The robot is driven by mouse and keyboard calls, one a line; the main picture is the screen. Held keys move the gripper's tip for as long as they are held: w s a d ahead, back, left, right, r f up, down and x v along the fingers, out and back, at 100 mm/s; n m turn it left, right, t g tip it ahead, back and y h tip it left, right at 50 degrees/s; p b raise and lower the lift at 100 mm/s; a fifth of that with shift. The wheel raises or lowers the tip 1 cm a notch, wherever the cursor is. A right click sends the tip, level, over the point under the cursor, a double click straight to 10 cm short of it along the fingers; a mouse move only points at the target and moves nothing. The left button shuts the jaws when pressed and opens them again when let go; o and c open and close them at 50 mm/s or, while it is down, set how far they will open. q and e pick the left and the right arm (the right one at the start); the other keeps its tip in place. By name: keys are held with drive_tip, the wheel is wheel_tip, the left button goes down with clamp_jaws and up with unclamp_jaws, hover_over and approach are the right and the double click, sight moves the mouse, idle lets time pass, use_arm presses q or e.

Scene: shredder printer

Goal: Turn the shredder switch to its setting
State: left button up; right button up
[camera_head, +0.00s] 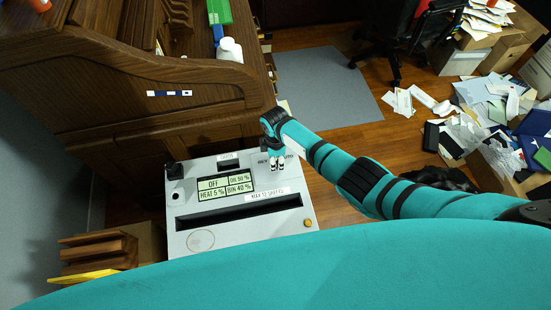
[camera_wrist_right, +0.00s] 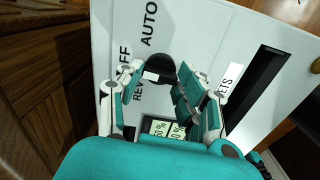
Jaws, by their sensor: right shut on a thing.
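The shredder (camera_head: 240,243) is a light grey machine with a long dark paper slot. Its display (camera_head: 226,187) reads OFF, with HEAT 5 % and BIN 40 %. My right gripper (camera_head: 277,166) reaches down onto the top right of its panel and hides the switch there. In the right wrist view the shredder switch (camera_wrist_right: 160,64) is a round black knob with a small white mark. Labels AUTO, REV and a partly covered OFF surround it. My right gripper (camera_wrist_right: 158,78) has its fingers on both sides of the knob, shut on it. My left gripper is out of view.
A wooden desk (camera_head: 150,95) stands directly behind the shredder, with a white bottle (camera_head: 230,50) on it. Wooden trays (camera_head: 98,250) stand at the left. A paper pile (camera_head: 500,115) and an office chair (camera_head: 400,30) are at the right.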

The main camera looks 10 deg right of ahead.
drive_tip(key=shift+n, duration=0.4)
drive_tip(key=o, duration=1.2)
drive_tip(key=shift+c, duration=0.2)
wheel_tip(320, 180, up, 12)
idle(0.4)
